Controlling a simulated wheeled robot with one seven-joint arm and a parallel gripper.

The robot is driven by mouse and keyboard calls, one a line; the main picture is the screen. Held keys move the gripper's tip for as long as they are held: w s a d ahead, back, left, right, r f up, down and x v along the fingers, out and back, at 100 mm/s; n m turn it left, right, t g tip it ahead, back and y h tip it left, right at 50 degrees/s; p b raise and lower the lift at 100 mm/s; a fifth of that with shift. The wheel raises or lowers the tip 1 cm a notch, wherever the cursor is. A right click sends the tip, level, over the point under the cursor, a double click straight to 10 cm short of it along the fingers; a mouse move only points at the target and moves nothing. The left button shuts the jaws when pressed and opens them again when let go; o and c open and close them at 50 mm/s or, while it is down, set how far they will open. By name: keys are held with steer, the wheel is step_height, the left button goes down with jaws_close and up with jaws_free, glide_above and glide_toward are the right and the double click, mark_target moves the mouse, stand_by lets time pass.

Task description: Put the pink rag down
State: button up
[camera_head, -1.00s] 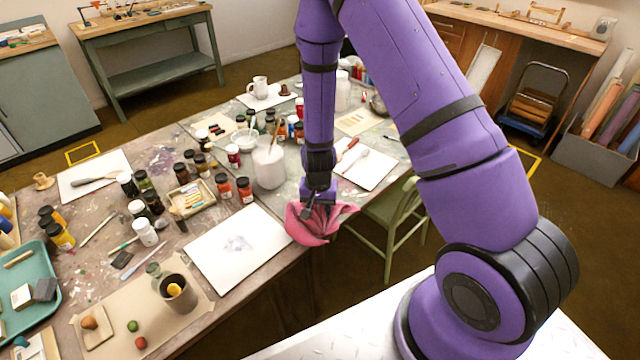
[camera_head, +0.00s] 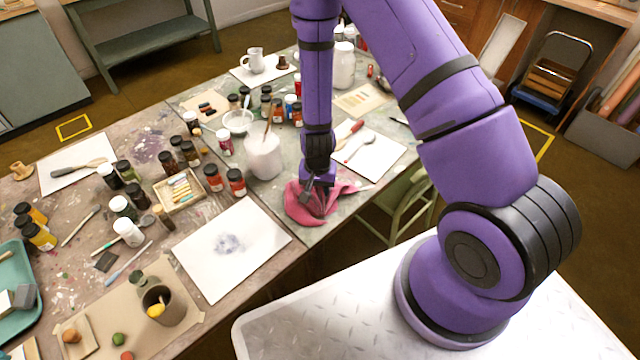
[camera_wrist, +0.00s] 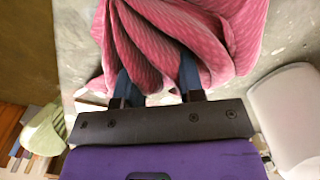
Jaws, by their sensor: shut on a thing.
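The pink rag (camera_head: 303,209) is crumpled at the front edge of the paint-stained table (camera_head: 278,192), to the right of the white sheet with a grey drawing. My gripper (camera_head: 313,194) points down into the rag and is shut on it. In the wrist view the striped pink rag (camera_wrist: 180,40) bunches around my gripper's fingers (camera_wrist: 160,80), and their tips are hidden in its folds. The rag appears to rest on or just over the grey tabletop; exact contact cannot be told.
A large white jar (camera_head: 264,158) stands just behind and left of the rag. A white sheet (camera_head: 232,245) lies to the left, and a white board with a spoon (camera_head: 368,153) to the right. A green chair (camera_head: 398,205) stands by the front edge.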

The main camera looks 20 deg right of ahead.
steer(key=o, duration=1)
steer(key=shift+f, duration=0.1)
step_height(320, 180, up, 12)
steer(key=shift+r, duration=0.25)
steer(key=s+d+r+n+t+y, duration=0.1)
steer(key=s+r+n, duration=0.1)
steer(key=r, duration=1)
steer(key=s+d+r+n+t, duration=0.1)
steer(key=s+r+t, duration=0.15)
steer(key=r, duration=1.05)
steer(key=s+d+r+n, duration=0.1)
steer(key=s+r, duration=0.3)
steer(key=s, duration=0.1)
steer(key=s+d+r+n+t, duration=0.1)
steer(key=s+r, duration=0.4)
steer(key=s, duration=0.1)
steer(key=s+d+r+n+h, duration=0.1)
steer(key=s+r, duration=0.3)
steer(key=s, duration=0.1)
steer(key=shift+s+d+r+t, duration=0.35)
steer(key=shift+d+r, duration=0.05)
